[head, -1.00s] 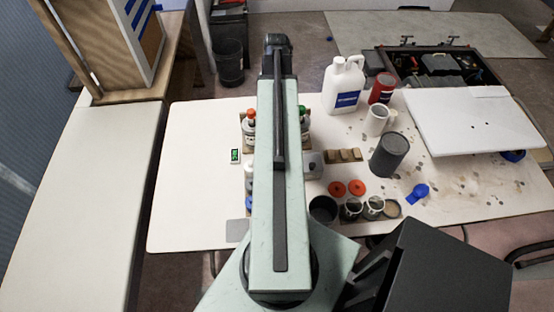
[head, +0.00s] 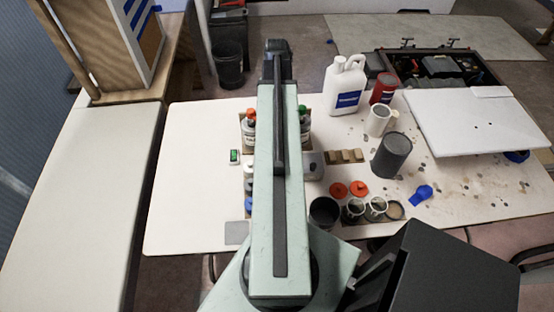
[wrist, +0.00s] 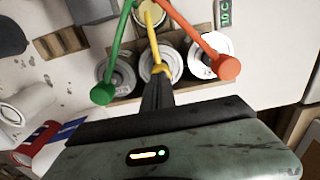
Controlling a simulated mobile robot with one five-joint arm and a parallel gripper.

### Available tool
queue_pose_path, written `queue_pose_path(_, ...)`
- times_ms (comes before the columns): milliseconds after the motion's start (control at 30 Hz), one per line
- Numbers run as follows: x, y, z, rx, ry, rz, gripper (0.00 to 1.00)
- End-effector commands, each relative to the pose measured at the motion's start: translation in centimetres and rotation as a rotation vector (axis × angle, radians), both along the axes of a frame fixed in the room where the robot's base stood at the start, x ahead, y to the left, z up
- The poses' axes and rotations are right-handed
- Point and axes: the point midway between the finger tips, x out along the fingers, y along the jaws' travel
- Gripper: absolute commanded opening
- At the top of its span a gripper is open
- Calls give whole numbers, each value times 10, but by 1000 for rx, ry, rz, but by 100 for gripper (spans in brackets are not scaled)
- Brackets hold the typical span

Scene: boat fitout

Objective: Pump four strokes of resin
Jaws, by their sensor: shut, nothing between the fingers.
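Three pump bottles stand side by side in a wooden rack. In the wrist view they have a green pump (wrist: 121,42), a yellow pump (wrist: 151,32) and an orange pump (wrist: 207,48). My gripper (wrist: 158,84) is shut with nothing between its fingers. In the head view the orange-topped bottle (head: 250,131) and the green-topped bottle (head: 304,122) show on either side of my arm. My arm hides the yellow pump and the gripper there. I cannot read which bottle holds resin.
A small green-lit display (head: 235,157) lies left of the rack. A white jug (head: 345,86), a red can (head: 383,89), a white mug (head: 378,120), a dark cylinder (head: 391,155) and several small pots stand to the right. The table's (head: 195,190) left part is mostly clear.

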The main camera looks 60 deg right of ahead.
Motion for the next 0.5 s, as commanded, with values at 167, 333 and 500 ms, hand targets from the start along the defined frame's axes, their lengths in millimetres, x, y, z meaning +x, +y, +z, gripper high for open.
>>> queue_pose_path(167, 0, 0, 9, 1, 1, 0, 0)
queue_pose_path(333, 0, 0, 22, 1, 1, 0, 0)
queue_pose_path(500, 0, 0, 34, 1, 1, 0, 0)
